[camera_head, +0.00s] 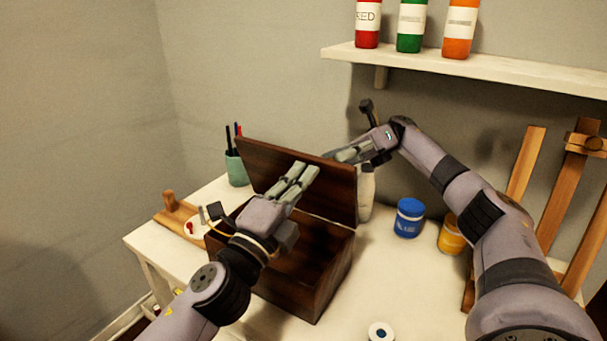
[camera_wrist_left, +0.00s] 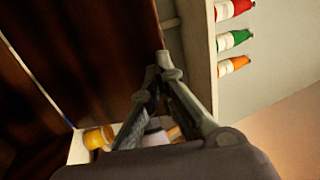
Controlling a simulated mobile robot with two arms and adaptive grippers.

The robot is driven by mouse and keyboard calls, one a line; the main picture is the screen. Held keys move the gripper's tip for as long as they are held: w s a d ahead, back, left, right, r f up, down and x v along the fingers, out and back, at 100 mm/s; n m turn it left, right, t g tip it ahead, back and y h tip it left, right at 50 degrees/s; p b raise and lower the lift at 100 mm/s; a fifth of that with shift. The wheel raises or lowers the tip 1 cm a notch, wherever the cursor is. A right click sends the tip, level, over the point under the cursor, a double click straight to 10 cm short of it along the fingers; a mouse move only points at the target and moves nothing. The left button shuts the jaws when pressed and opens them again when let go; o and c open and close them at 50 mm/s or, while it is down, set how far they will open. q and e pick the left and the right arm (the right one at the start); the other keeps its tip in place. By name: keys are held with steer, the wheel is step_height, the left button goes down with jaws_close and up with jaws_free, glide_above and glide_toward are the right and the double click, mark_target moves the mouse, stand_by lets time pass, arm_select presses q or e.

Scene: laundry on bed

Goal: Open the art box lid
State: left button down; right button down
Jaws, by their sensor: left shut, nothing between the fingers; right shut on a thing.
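The art box (camera_head: 330,278) is a dark brown wooden box on the white table, and its interior is visible. Its lid (camera_head: 268,162) stands raised, roughly upright, at the back of the box. My left gripper (camera_head: 303,170) is shut and empty in front of the lid's inner face; whether it touches the lid is unclear. The left wrist view shows its closed fingers (camera_wrist_left: 160,62) beside the dark wood of the lid (camera_wrist_left: 85,50). My right gripper (camera_head: 338,155) is shut on the lid's top edge near the right corner; its fingertips are partly hidden.
A blue paint jar (camera_head: 409,218) and a yellow jar (camera_head: 452,234) stand right of the box. A green pen cup (camera_head: 236,168) is behind it at left. A small white round item (camera_head: 380,331) lies in front. A shelf (camera_head: 460,68) with paint bottles hangs above; an easel (camera_head: 582,200) stands right.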

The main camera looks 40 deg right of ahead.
arm_select(q)
steer(key=shift+w+d+r, duration=0.1)
steer(key=shift+w+d, duration=0.05)
steer(key=shift+d, duration=0.25)
steer(key=shift+w+d+r, duration=0.15)
steer(key=shift+d+r, duration=0.1)
steer(key=shift+d, duration=0.2)
steer(key=shift+w+d+y, duration=0.15)
steer(key=shift+d+y, duration=0.25)
steer(key=shift+d, duration=0.05)
arm_select(e)
steer(key=shift+a+f, duration=0.1)
arm_select(q)
steer(key=shift+a, duration=0.15)
arm_select(e)
steer(key=c, duration=1.5)
jaws_free()
arm_select(q)
steer(key=shift+r, duration=0.1)
